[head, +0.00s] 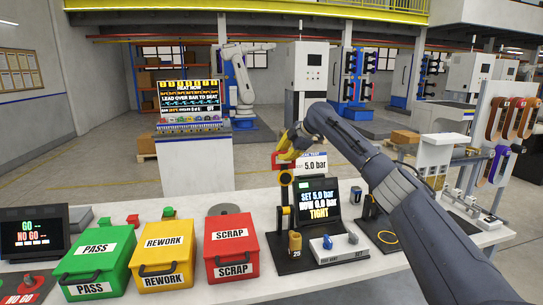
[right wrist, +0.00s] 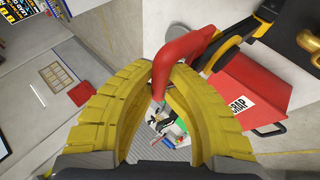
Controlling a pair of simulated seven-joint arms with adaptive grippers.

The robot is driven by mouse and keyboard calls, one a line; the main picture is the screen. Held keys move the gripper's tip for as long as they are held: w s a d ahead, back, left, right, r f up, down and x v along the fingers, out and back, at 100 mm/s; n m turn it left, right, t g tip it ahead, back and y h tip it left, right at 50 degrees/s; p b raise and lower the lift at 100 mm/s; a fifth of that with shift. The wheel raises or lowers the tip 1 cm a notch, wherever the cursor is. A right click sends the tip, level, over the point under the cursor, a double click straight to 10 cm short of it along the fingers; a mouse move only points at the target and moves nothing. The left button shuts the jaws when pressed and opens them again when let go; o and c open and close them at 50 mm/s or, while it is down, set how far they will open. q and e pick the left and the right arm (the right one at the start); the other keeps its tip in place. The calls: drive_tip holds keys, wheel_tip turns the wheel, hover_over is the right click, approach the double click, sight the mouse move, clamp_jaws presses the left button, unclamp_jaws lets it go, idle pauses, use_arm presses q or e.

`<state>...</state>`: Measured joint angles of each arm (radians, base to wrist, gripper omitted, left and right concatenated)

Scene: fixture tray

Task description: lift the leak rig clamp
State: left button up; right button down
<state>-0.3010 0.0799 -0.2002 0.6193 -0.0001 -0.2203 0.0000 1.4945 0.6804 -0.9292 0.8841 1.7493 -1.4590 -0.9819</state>
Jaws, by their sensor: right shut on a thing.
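The leak rig (head: 305,257) stands on the bench with a black base, an upright post and a dark screen (head: 318,205) reading "SET 5.0 bar, NOW 0.0 bar, TIGHT". Its clamp has a red handle (head: 282,163) at the top of the post. My right gripper (head: 292,150) reaches over from the right and is at that handle. In the right wrist view the yellow fingers (right wrist: 168,78) close around the red clamp handle (right wrist: 190,52); the contact is partly hidden. A brass part (head: 295,243) stands on the rig base. My left gripper is out of view.
Green PASS (head: 103,245), yellow REWORK (head: 165,247) and red SCRAP (head: 231,244) boxes stand left of the rig. A GO/NO GO display (head: 33,231) is at far left. A rack of coloured parts (head: 500,135) stands at right. My right arm covers bench behind it.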

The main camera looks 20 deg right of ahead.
drive_tip(key=shift+w+d+f, duration=0.1)
drive_tip(key=shift+w+f, duration=0.1)
idle(0.4)
drive_tip(key=c, duration=1.4)
unclamp_jaws()
drive_tip(key=shift+o, duration=0.2)
drive_tip(key=shift+s+r, duration=0.1)
drive_tip(key=shift+r, duration=0.05)
drive_tip(key=v, duration=1.1)
drive_tip(key=shift+s+d+r, duration=0.15)
drive_tip(key=shift+s+r, duration=0.05)
drive_tip(key=shift+r, duration=0.15)
